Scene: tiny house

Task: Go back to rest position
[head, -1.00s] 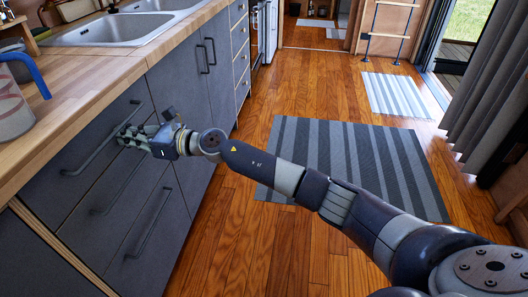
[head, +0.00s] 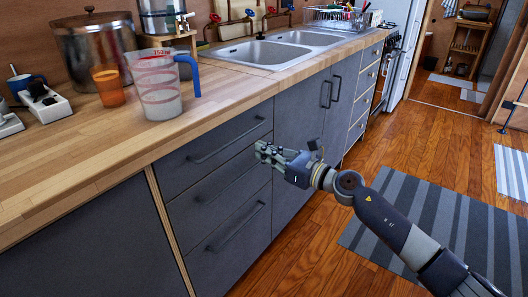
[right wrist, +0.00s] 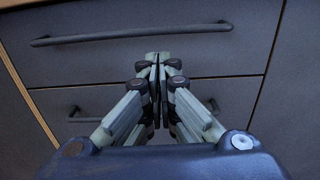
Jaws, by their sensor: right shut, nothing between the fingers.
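My right gripper (head: 262,152) reaches in from the right in the head view, in front of the grey drawers below the counter. In the right wrist view its fingers (right wrist: 158,58) are together with nothing between them. They point at the drawer fronts, just below the top drawer's dark bar handle (right wrist: 130,35). The top drawer (head: 190,150) looks closed, and the fingers appear apart from its handle. My left gripper does not show.
The wooden counter (head: 60,150) holds a measuring jug (head: 160,95), an orange cup (head: 108,88), a metal pot (head: 88,50) and a double sink (head: 262,52). A striped rug (head: 430,230) lies on the wooden floor at right.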

